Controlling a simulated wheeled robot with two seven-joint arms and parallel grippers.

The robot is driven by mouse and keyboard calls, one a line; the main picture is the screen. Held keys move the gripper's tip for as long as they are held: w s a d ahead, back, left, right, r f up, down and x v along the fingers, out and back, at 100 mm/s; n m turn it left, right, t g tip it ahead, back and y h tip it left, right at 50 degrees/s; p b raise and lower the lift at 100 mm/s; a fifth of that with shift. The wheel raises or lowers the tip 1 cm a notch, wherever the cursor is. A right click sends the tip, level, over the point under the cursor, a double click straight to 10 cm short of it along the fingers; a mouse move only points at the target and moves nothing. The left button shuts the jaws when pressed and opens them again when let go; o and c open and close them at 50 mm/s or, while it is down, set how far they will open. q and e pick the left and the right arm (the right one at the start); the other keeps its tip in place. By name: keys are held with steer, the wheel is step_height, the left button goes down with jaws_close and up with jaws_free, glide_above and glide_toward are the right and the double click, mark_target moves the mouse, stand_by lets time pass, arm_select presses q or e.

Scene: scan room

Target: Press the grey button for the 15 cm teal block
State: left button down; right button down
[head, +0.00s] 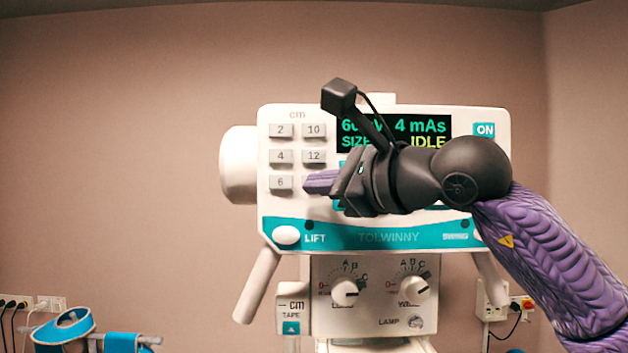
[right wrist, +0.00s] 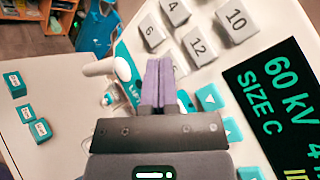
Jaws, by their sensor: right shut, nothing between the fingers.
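The white control panel (head: 300,225) faces me in the head view, with grey buttons under a "cm" mark. The 2 button (head: 280,130), 4 button (head: 280,156), 6 button (head: 280,182), 10 button (head: 314,130) and 12 button (head: 314,156) show. My right gripper (head: 312,182) is shut and empty, its purple fingers covering the spot right of 6 and below 12. No 15 label is readable there; whether the tips touch cannot be told. In the right wrist view, teal blocks (right wrist: 25,112) with white labels, too small to read, lie on a pale surface.
The display (head: 430,127) reads 4 mAs and IDLE, partly hidden by my right arm; the right wrist view shows 60 kV and SIZE C. Teal arrow buttons (right wrist: 209,97) sit beside the fingers. A LIFT button (head: 287,235) and knobs (head: 345,291) are lower down.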

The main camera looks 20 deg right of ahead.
steer(key=shift+w, duration=0.1)
stand_by(0.4)
steer(key=shift+s+a+f+b, duration=0.1)
steer(key=shift+s+a+b, duration=0.05)
steer(key=shift+s+b, duration=0.4)
steer(key=shift+s, duration=0.25)
steer(key=s, duration=0.1)
steer(key=s+a+b, duration=0.1)
steer(key=s, duration=0.1)
steer(key=s+b, duration=0.1)
steer(key=shift+s+a, duration=0.25)
steer(key=shift+s, duration=0.15)
stand_by(0.3)
